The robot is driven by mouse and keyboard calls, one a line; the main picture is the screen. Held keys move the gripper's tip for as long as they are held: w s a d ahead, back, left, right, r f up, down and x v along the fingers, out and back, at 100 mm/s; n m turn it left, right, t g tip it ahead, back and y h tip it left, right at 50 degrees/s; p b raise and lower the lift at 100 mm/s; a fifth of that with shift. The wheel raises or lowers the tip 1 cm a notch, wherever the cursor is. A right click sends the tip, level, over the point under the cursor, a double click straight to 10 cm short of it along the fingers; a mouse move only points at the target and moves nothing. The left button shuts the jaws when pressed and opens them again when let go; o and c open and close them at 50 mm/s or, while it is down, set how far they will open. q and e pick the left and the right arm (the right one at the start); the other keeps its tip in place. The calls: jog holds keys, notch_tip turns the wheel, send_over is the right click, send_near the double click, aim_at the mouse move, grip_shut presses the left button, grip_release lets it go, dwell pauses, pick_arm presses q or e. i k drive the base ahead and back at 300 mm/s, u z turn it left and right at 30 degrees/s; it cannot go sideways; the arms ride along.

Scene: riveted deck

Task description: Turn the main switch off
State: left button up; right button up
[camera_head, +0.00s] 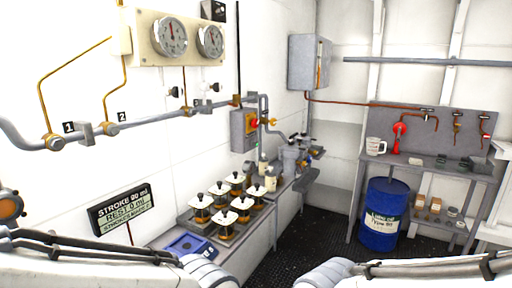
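A grey switch box (243,131) is mounted on the left white wall, above the far end of the bench. On its front is a small red and yellow rotary knob (253,123), which looks like the main switch; it is too small to read its position. Parts of my two arms show along the bottom edge, one at the left and one at the right. Neither gripper is visible, and both arms are well below and nearer than the switch box.
A bench on the left wall holds a tray (186,222) with several lidded jars and a blue scale (188,246). Pipes and two gauges (169,37) are on the wall above. A blue drum (384,215) stands by a shelf at right. Dark floor between is clear.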

aim_at(255, 123)
jog(key=i, duration=0.45)
jog(key=u, duration=0.05)
jog(key=k, duration=0.6)
jog(key=z, duration=0.75)
jog(key=i, duration=0.9)
jog(key=z, duration=0.5)
jog(key=i, duration=0.9)
jog(key=u, duration=0.8)
jog(key=i, duration=0.9)
jog(key=u, duration=0.7)
